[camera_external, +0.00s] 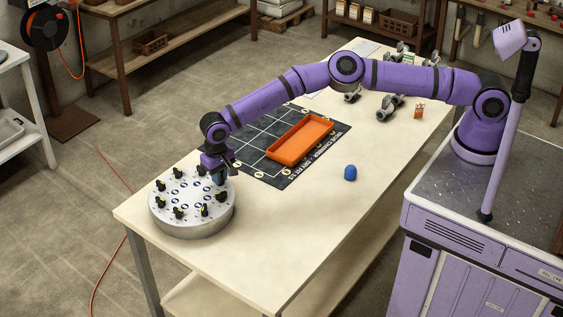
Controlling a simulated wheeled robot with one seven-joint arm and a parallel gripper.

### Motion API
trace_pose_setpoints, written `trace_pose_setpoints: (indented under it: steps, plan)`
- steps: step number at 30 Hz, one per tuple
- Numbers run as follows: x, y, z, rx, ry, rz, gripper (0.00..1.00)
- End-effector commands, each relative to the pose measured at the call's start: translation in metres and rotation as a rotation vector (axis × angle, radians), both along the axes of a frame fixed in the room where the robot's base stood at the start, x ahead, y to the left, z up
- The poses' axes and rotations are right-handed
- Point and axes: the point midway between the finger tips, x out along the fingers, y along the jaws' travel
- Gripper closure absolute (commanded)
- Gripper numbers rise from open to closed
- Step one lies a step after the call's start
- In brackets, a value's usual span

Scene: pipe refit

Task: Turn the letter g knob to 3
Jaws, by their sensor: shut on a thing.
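The round grey knob panel (187,228) stands at the near left end of the table. Several black knobs (179,212) with yellow marks form a ring on its top, with small blue-ringed labels among them. The letters and numbers are too small to read, so I cannot tell which knob is g or where any knob points. My gripper (219,177) is low over the panel's far right edge, pointing down. It is shut on a knob there, which my fingers mostly hide.
An orange tray (301,139) lies on a dark gridded mat (254,172) behind the panel. A blue lump (350,173) sits to the right. Grey pipe fittings (389,107) and a small orange item (419,110) are farther back. The table (285,235) is clear right of the panel.

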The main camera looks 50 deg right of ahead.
Motion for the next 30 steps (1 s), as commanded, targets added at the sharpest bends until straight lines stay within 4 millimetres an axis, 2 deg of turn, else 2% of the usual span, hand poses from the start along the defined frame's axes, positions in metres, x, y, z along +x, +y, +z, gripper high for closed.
trace_pose_setpoints:
  steps: [30]
  plan:
    - [-0.0006,0.0008,0.0003,0.001,0.001,-0.954,1.00]
